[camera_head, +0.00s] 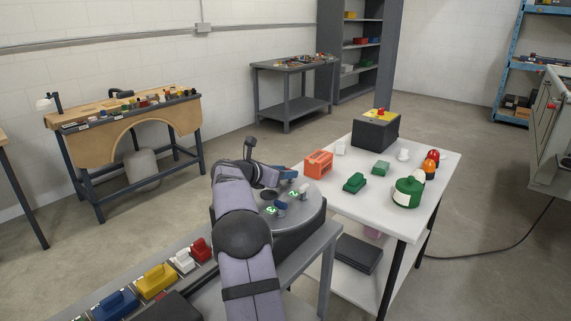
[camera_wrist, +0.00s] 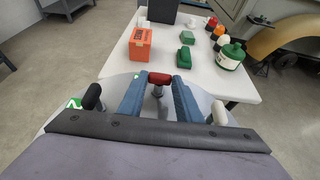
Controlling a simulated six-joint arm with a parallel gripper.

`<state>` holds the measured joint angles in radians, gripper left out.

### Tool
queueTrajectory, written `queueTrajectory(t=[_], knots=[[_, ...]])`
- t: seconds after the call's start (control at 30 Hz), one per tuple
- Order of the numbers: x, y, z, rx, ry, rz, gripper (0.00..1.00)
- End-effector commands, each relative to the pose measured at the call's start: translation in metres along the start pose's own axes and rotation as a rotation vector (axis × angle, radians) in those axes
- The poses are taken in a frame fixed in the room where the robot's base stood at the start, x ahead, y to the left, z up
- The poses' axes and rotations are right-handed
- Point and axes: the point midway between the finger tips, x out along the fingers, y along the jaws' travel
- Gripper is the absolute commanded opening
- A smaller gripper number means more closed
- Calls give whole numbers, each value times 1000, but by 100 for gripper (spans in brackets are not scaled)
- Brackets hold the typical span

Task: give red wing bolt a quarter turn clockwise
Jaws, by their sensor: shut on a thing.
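The red wing bolt (camera_wrist: 159,78) stands on a grey round plate (camera_wrist: 112,92) in the wrist view, its wings lying across the picture. My gripper (camera_wrist: 160,85) has its two blue fingers on either side of the bolt and is shut on it. In the head view my gripper (camera_head: 287,173) is over the far side of the round plate (camera_head: 312,213). The red bolt cannot be made out there.
A black-topped bolt (camera_wrist: 91,96) stands left of my fingers and a white-topped one (camera_wrist: 219,112) right. Beyond is a white table (camera_head: 385,222) with an orange box (camera_head: 319,163) and green blocks.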

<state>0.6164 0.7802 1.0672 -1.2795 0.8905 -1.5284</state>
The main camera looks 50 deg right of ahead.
Motion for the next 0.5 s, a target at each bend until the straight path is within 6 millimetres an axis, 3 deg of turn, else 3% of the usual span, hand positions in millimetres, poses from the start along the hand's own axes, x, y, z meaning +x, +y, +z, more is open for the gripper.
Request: queueTrajectory(t=[0.03,0.5], knots=[[-2,2,7,5,-5,-8,9],[-1,2,4,28,-11,-60,9]])
